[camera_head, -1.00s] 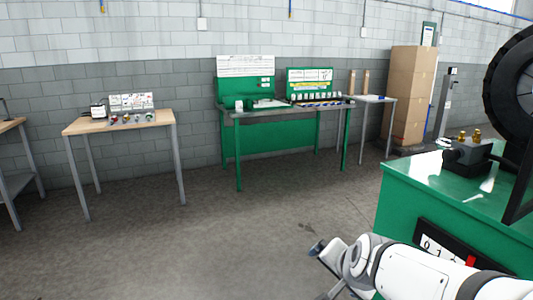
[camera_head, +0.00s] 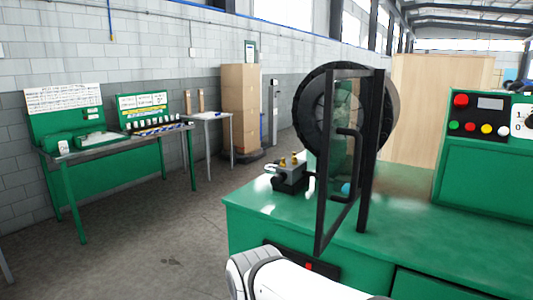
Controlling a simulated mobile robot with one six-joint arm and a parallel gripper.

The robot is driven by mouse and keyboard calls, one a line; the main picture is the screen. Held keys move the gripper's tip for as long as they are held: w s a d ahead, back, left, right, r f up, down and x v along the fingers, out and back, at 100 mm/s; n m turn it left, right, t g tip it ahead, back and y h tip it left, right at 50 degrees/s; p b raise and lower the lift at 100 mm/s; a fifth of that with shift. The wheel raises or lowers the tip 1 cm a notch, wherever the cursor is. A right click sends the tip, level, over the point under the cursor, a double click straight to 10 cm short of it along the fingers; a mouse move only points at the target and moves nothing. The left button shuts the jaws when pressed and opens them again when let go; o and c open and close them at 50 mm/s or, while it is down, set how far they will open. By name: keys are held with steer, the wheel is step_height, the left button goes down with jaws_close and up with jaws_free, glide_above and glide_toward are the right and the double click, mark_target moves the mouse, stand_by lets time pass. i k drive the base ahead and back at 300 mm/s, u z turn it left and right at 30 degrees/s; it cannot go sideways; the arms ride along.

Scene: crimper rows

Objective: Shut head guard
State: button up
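The head guard (camera_head: 340,165) is a clear panel in a black frame with a black handle (camera_head: 349,150). It stands swung outward over the front of the green machine bench (camera_head: 410,245), in front of the round black crimper head (camera_head: 310,105). The guard is open, seen at a steep angle. Part of the head shows through it and beside it. My white arm crosses the bottom of the picture, below the guard and in front of the bench. My gripper is not visible in this view.
A control panel (camera_head: 485,115) with coloured buttons stands on the bench at right. A small dark block with brass fittings (camera_head: 290,172) sits left of the guard. A green workbench (camera_head: 110,150) and stacked cardboard boxes (camera_head: 240,108) stand by the wall. Floor between is clear.

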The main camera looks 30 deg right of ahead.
mark_target(321, 242)
steer(key=z, duration=0.35)
steer(key=k, duration=0.65)
steer(key=z, duration=0.95)
